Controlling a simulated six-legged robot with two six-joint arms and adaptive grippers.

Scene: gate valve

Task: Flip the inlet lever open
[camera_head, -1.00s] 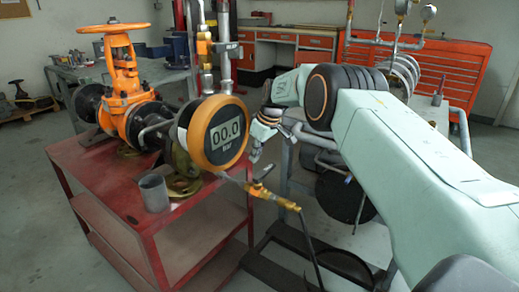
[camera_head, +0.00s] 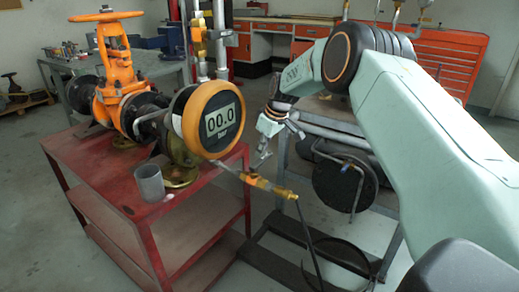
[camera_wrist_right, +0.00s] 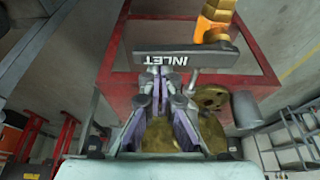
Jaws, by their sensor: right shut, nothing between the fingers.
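The inlet lever (camera_wrist_right: 180,62) is a dark grey bar lettered INLET, upside down in the right wrist view. It lies across the picture just beyond my right gripper's fingertips (camera_wrist_right: 164,78). An orange-brass valve body (camera_wrist_right: 215,25) is at the lever's right end. In the head view the brass inlet valve (camera_head: 265,186) sits on a line below the round gauge (camera_head: 213,121); I cannot clearly make out its lever there. My right gripper (camera_head: 261,158) points down just above this valve, shut and empty. I cannot tell whether it touches the lever. My left gripper is not in view.
The red cart (camera_head: 120,188) carries the orange gate valve (camera_head: 117,85) and a grey cup (camera_head: 150,183). A black hose (camera_head: 307,240) hangs from the inlet valve. A dark-framed stand (camera_head: 400,225) is at the right. Open floor lies at the front.

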